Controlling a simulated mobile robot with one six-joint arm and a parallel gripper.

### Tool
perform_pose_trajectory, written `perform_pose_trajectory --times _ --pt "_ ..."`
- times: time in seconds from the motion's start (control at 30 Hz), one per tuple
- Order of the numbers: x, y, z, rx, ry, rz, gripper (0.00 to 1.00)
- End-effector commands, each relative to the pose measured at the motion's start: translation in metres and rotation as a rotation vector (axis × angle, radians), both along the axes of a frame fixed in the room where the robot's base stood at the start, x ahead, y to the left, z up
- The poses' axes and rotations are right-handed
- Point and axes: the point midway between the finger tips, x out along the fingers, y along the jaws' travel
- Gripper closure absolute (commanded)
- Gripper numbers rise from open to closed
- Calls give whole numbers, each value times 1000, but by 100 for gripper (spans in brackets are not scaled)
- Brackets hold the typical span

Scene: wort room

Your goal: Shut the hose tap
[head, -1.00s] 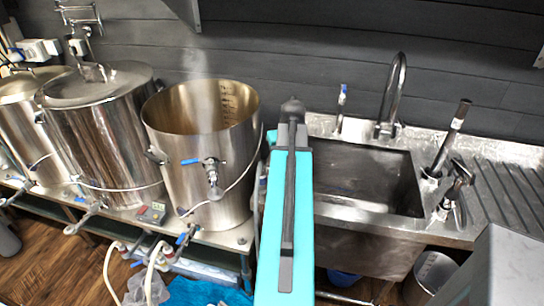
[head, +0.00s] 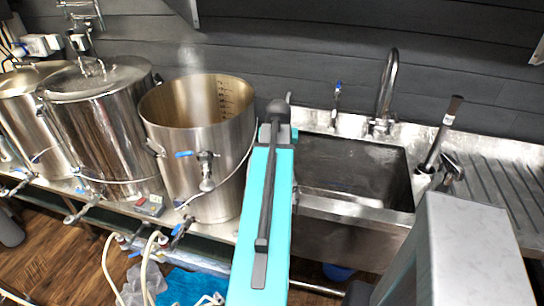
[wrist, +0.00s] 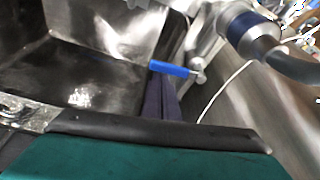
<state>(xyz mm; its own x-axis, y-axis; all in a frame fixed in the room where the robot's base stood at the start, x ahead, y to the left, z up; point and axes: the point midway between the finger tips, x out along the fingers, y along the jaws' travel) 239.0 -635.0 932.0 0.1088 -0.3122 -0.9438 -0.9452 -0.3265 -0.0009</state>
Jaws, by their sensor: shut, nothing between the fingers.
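In the wrist view a blue lever (wrist: 170,68) sits on a small metal fitting, beside the sink basin. My gripper (wrist: 162,82) shows as two dark strips together; it is shut and empty, with its tips at or just below the lever. I cannot tell whether they touch. In the head view my teal arm hides the gripper and this lever. A small upright tap with a blue top (head: 337,98) stands on the sink's back ledge. I cannot tell whether it is the same tap.
A steaming open kettle (head: 215,135) with a blue-levered valve (head: 206,165) stands left of my arm. The sink (head: 352,185) is to its right, with a curved faucet (head: 386,85). A metal pipe with a blue collar (wrist: 255,35) is near my gripper. Hoses hang at lower left.

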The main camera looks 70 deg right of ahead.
Motion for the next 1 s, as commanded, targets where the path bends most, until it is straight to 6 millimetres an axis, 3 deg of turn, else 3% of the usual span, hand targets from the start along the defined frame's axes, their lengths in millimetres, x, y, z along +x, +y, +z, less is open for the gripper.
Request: perform_pose_trajectory --times 0.33,1.0 --pt "-14 3 0 2 2 -15 100" --pt "-16 1 -1 6 4 -17 100"
